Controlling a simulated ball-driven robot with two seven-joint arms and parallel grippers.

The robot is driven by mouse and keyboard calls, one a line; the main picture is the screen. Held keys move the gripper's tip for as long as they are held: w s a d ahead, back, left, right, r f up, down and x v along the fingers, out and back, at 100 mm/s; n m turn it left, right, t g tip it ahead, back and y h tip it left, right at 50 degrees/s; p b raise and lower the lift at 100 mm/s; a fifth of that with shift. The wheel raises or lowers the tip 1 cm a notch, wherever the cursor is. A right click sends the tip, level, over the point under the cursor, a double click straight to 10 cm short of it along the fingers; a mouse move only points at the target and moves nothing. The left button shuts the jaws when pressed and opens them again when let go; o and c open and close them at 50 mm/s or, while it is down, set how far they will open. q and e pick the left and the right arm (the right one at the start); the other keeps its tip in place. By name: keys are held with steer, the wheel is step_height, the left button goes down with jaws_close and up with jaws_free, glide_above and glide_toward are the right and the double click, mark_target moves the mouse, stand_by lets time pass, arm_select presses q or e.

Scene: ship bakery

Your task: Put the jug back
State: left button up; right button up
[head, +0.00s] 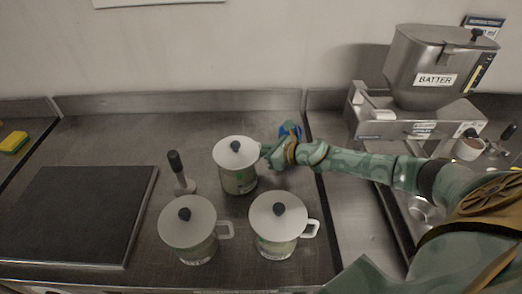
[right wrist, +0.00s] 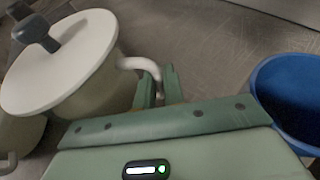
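Three jugs with white lids and dark knobs stand upright on the steel counter: a back jug (head: 238,180), a front left jug (head: 192,228) and a front right jug (head: 277,226). My right gripper (head: 270,155) is at the back jug's handle, on its right side. In the right wrist view, the white handle (right wrist: 142,66) of this jug (right wrist: 95,95) runs between the fingers of my right gripper (right wrist: 159,88), which look closed on it. The jug appears to rest on the counter. My left gripper is in neither view.
A blue container (right wrist: 292,95) stands close to my right gripper, partly hidden behind it in the head view (head: 289,128). A dark-handled tool (head: 178,167) stands left of the jugs, beside a black slab (head: 75,215). A batter machine (head: 432,70) is at the right.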

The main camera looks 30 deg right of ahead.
steer(key=o, duration=0.4)
steer(key=shift+c, duration=0.2)
steer(key=shift+r, duration=0.2)
steer(key=v, duration=1.2)
